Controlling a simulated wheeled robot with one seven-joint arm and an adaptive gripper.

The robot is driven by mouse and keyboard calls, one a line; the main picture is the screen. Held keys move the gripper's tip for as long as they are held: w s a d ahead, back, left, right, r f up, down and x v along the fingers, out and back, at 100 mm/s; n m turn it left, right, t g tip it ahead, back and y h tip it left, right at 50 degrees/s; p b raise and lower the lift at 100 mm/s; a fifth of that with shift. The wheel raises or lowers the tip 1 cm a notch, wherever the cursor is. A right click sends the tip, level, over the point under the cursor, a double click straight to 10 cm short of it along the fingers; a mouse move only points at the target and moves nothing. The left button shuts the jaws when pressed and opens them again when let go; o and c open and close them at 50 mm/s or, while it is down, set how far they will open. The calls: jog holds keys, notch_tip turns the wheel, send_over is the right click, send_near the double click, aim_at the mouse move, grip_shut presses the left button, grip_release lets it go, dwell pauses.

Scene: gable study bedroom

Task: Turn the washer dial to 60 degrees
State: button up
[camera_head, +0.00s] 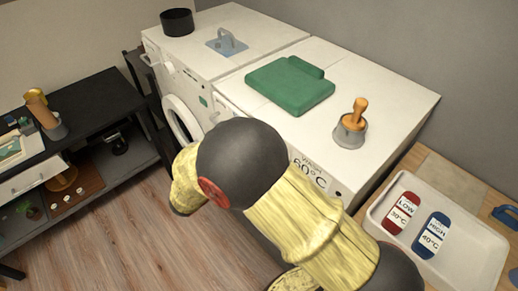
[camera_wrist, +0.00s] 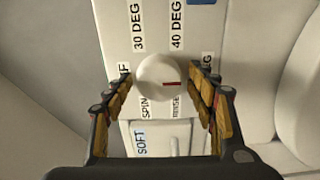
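In the wrist view a round white dial (camera_wrist: 152,82) sits on a white panel, with a red mark on its face pointing right. Labels reading 30 DEG (camera_wrist: 138,27) and 40 DEG (camera_wrist: 176,25) stand above it; SPIN, RINSE and SOFT show below. Labels at both sides are partly covered by my fingers, and no 60 degree label is readable here. My gripper (camera_wrist: 160,76) is open, one finger on each side of the dial, seemingly with small gaps. In the head view my arm hides the dial and gripper; a 60°C label (camera_head: 309,171) shows on the right machine's front.
Two white machines stand against the wall; the left one has a round door (camera_head: 182,119). A folded green cloth (camera_head: 289,86) and a pot with an orange handle (camera_head: 351,125) are on top. A white tray (camera_head: 462,262) with red and blue tags is at right, a dark shelf (camera_head: 92,100) at left.

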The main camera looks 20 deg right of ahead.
jog(key=shift+o, duration=0.3)
jog(key=v, duration=1.2)
jog(key=shift+w, duration=0.1)
